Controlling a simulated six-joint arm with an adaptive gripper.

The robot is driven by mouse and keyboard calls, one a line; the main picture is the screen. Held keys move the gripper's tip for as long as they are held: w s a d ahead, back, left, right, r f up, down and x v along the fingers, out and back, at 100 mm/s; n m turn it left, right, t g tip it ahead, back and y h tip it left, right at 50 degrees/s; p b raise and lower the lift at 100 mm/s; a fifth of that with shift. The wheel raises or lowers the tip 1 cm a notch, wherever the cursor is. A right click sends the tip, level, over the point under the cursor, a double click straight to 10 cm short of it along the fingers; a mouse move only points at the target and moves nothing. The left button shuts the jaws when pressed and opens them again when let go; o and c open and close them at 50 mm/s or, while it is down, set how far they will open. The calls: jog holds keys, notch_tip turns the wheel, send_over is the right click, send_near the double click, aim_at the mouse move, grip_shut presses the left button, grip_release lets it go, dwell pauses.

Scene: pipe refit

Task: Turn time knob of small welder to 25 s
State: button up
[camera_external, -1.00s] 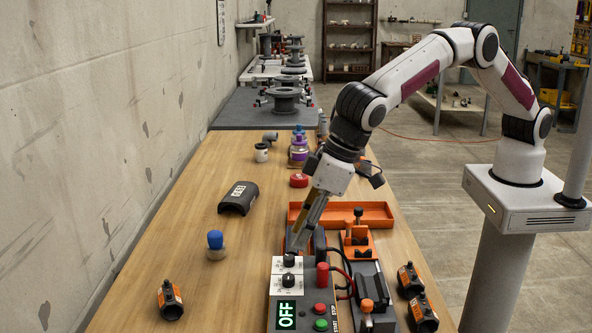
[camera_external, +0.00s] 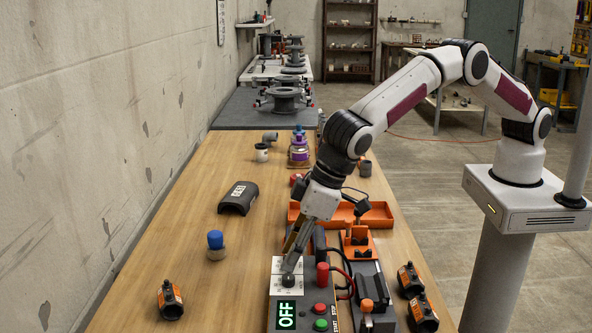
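The small welder (camera_external: 273,314) is a grey box at the front of the bench. Its display (camera_external: 286,315) reads OFF. A white panel (camera_external: 278,264) on its top carries two black knobs one behind the other. The front knob (camera_external: 288,281) is visible; the rear knob is hidden behind my fingertips. The knob labels and pointer settings are too small to read. My gripper (camera_external: 288,268) points down at the panel, its tips at the rear knob and just behind the front one. I cannot tell whether it touches a knob or how far apart the fingers are.
A red-capped post (camera_external: 322,274) with cables stands right of the knobs. Red (camera_external: 320,309) and green (camera_external: 321,325) buttons sit near the display. An orange tray (camera_external: 376,214) and an orange fixture (camera_external: 358,242) lie behind. The bench left of the welder is mostly clear.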

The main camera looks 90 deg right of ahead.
grip_shut()
jog(key=shift+m, duration=0.4)
jog(key=shift+m+h, duration=0.5)
jog(key=shift+m, duration=0.4)
jog(key=shift+o, duration=1.2)
grip_release()
jog(key=shift+a+r, duration=0.1)
jog(key=shift+r, duration=0.1)
